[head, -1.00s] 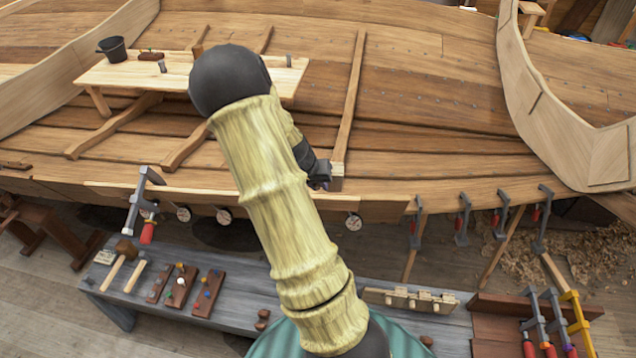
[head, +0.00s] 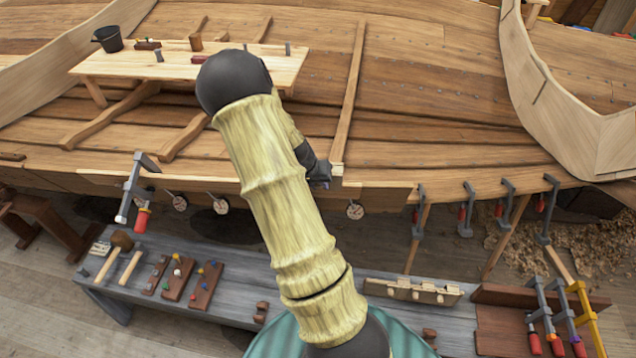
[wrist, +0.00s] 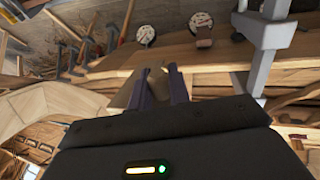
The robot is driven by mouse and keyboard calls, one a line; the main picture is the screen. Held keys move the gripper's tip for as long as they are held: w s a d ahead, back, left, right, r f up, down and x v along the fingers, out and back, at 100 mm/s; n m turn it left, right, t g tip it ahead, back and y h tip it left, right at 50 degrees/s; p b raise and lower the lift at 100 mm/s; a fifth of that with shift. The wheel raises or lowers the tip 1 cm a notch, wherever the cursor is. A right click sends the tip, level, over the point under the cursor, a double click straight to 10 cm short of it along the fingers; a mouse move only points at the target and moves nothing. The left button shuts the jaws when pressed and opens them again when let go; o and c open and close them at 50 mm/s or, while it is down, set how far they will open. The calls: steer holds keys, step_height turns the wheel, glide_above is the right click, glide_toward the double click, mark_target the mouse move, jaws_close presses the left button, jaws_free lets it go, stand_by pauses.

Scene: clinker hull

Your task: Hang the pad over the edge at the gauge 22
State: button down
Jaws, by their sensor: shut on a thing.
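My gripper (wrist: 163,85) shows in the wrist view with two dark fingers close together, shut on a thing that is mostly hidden. A tan piece beside the fingers may be the pad, but I cannot tell for sure. In the head view my gripper (head: 322,174) is partly behind my arm, above the hull's near edge. Two gauges (wrist: 145,35), (wrist: 201,22) show in the wrist view, beyond the fingertips. Their numbers are too small to read.
A grey clamp (head: 135,190) grips the edge on the left, and several clamps (head: 465,210) on the right. A bench (head: 225,290) with mallets and wooden blocks stands below the edge. A plank table (head: 120,70) with a bucket (head: 107,40) stands inside the hull.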

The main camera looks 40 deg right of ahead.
step_height(320, 180, down, 10)
steer(key=w+d+b, duration=0.2)
steer(key=b, duration=0.4)
steer(key=shift+w+d+r, duration=0.15)
steer(key=shift+w+d, duration=0.05)
steer(key=shift+w, duration=0.05)
steer(key=shift+f+b, duration=0.2)
steer(key=shift+b, duration=0.1)
stand_by(0.6)
steer(key=c, duration=1.2)
jaws_free()
steer(key=shift+c, duration=0.2)
steer(key=w+b+v, duration=0.1)
steer(key=b+v, duration=0.2)
steer(key=v, duration=1.4)
steer(key=shift+s+r, duration=0.2)
steer(key=shift+s, duration=0.25)
